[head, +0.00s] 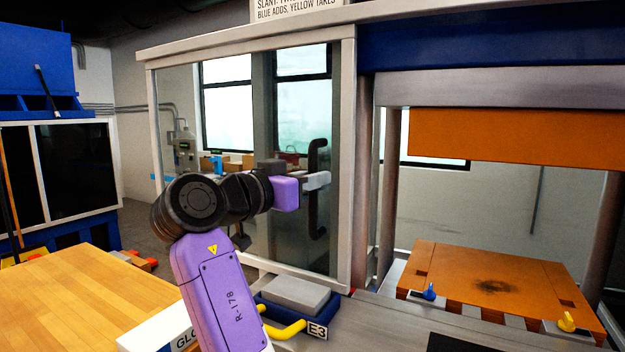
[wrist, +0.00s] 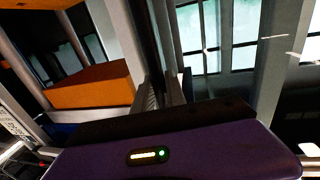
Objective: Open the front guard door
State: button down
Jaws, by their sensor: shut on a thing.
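The front guard door (head: 225,230) is a clear panel in a pale frame, standing to the left of the press opening in the head view. Its black vertical handle (head: 317,222) is near the panel's right edge. My gripper (head: 318,181) reaches it from the left and is shut on the handle at about mid-height. The arm's purple and dark links cover part of the panel.
The press opening at the right is uncovered, with an orange upper block (head: 500,137) above an orange lower plate (head: 490,275). Blue (head: 429,291) and yellow (head: 567,321) knobs sit at its front. A wooden table (head: 75,300) is at the left, with a yellow-handled item (head: 288,330) below the door.

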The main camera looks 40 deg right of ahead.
jog(key=shift+a, duration=0.1)
jog(key=c, duration=1.4)
grip_release()
jog(key=shift+o, duration=0.2)
jog(key=s+a, duration=0.1)
jog(key=a, duration=0.6)
jog(key=shift+a+b, duration=0.3)
jog(key=shift+b, duration=0.15)
jog(key=shift+s, duration=0.1)
